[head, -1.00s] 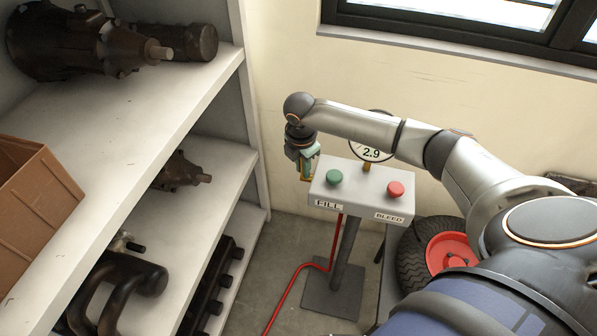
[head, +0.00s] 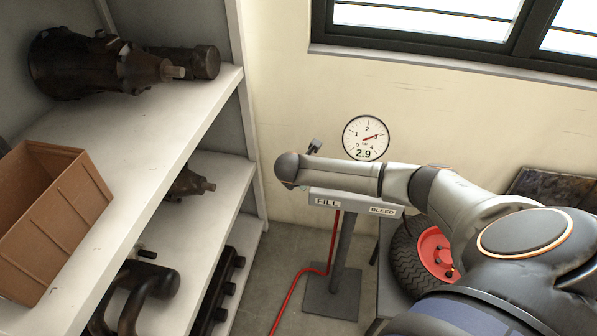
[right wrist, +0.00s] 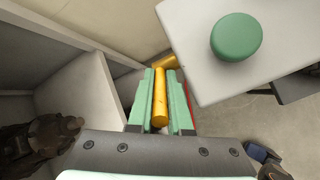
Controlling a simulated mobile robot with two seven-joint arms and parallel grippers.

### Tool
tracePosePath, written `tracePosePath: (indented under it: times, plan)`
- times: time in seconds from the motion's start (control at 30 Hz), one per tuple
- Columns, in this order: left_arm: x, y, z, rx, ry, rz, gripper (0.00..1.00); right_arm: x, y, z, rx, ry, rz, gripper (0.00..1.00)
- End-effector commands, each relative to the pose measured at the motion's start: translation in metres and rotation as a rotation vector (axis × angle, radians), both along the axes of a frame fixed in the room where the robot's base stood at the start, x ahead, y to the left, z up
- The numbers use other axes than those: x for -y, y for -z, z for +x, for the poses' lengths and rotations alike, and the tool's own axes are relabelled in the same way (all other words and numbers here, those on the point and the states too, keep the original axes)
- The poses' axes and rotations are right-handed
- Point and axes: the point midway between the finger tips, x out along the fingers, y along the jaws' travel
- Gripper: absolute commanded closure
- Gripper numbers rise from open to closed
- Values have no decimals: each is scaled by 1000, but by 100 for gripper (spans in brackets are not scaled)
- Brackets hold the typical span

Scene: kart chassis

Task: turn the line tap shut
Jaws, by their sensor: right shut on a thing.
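The line tap shows in the right wrist view as a yellow lever (right wrist: 160,103) with a short yellow piece at its far end, beside the left edge of the pale control box. My right gripper (right wrist: 161,78) has its two green fingers shut on the lever, one on each side. In the head view the right forearm and wrist cover the tap and most of the gripper. My left gripper is not in view.
The control box (head: 335,199) has FILL and BLEED labels; a green button (right wrist: 237,37) is close to the gripper. A gauge (head: 366,138) reads 2.9. Shelving with a brown crate (head: 50,215) stands left. A red hose (head: 300,275) runs along the floor.

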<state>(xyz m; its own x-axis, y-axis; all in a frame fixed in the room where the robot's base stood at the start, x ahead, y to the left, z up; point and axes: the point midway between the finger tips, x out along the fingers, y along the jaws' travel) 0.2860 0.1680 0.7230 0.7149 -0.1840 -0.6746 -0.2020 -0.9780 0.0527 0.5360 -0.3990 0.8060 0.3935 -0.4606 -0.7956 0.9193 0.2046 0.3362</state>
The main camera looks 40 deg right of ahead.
Motion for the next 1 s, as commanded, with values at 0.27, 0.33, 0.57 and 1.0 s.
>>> tracePosePath:
  times: [0.27,0.33,0.57,1.0]
  plan:
    - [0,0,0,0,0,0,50,-2,13,-3,164,0,-196,100]
    - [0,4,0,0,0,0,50,-2,17,-3,207,0,-247,100]
    - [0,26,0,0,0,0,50,-5,29,-6,347,1,-409,100]
    - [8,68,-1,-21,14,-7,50,-7,40,-7,542,0,-637,100]
